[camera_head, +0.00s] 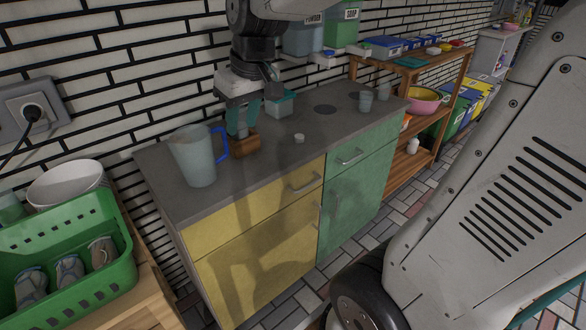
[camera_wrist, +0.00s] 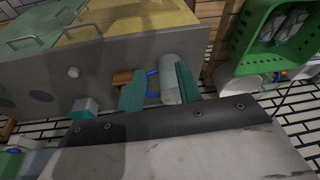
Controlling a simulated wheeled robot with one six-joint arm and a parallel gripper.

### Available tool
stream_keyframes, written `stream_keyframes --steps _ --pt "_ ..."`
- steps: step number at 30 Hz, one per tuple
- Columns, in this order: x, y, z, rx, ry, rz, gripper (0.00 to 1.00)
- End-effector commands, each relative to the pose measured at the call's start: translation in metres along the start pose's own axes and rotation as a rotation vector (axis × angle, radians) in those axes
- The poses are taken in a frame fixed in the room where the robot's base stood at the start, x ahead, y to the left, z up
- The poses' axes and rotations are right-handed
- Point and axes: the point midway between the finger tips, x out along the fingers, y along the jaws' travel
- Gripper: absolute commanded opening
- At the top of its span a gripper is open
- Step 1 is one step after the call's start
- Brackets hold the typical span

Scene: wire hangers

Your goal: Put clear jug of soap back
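A clear, whitish jug (camera_head: 193,158) with a blue handle (camera_head: 220,142) stands upright on the grey counter (camera_head: 270,165), toward its left end. My gripper (camera_head: 242,125) is above the counter, right of the jug, with its teal fingers pointing down near a brown block (camera_head: 245,145). In the wrist view, the teal fingers of my gripper (camera_wrist: 159,75) are spread apart. The jug (camera_wrist: 169,88) and its blue handle (camera_wrist: 152,86) show beyond the gap between them. I see no contact with the jug. Its contents are hard to make out.
Boxes labelled POWDER (camera_head: 303,40) and SOAP (camera_head: 343,28) hang on the wall above. A green crate (camera_head: 75,245) with shoes is at lower left.

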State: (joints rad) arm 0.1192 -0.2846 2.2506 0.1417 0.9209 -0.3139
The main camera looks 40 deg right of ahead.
Motion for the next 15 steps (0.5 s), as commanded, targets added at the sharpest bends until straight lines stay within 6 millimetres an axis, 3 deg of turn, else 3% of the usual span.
stream_keyframes --steps 3,9,12,15 --pt "-0.021 -0.025 0.065 0.027 -0.048 0.013 0.35" --pt "-0.032 -0.044 0.153 0.085 -0.123 0.050 0.35" --pt "-0.032 -0.047 0.178 0.106 -0.145 0.065 0.35" --pt "-0.032 -0.046 0.191 0.116 -0.157 0.074 0.35"
